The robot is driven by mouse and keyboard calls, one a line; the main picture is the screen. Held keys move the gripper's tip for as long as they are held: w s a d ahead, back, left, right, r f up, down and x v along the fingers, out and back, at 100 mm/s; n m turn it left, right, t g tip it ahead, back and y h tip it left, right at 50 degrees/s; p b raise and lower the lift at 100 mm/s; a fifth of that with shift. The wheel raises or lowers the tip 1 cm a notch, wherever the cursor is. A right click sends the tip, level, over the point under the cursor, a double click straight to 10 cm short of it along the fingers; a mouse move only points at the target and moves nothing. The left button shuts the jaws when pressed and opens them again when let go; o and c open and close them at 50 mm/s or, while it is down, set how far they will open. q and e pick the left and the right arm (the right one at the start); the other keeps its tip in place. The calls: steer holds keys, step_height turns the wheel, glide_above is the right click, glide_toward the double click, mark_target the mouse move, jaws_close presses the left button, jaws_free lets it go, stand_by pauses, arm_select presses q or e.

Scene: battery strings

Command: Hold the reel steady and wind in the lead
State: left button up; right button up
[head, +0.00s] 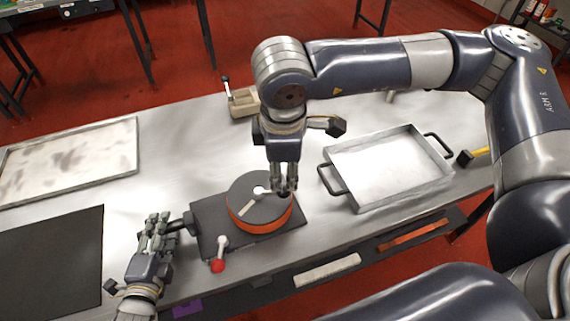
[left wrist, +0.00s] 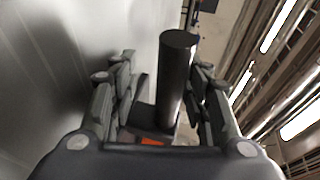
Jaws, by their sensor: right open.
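The reel (head: 248,192) is a dark round drum with an orange band around its side, on a dark base plate (head: 208,214). A pale bar and a light knob (head: 260,190) lie on its top. A dark post-like handle (head: 191,222) sticks out at the base's left side. My left gripper (head: 160,222) is open beside it; in the left wrist view the dark post (left wrist: 177,80) stands between the spread fingers, nearer the right ones. My right gripper (head: 284,190) is open, pointing down over the reel's right part; its fingertips hide what lies beneath. A loose lead cannot be made out.
A lever with a red knob (head: 217,266) stands at the base's front. A metal tray with black handles (head: 384,168) is at right, a shallow tray (head: 70,158) at far left, a dark mat (head: 50,255) at front left. A small beige box (head: 243,103) stands behind.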

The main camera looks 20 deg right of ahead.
arm_select(q)
steer(key=shift+r, duration=0.15)
steer(key=shift+s+r, duration=0.1)
steer(key=shift+s, duration=0.2)
steer(key=v, duration=1.1)
steer(key=shift+s+a, duration=0.1)
steer(key=shift+s, duration=0.05)
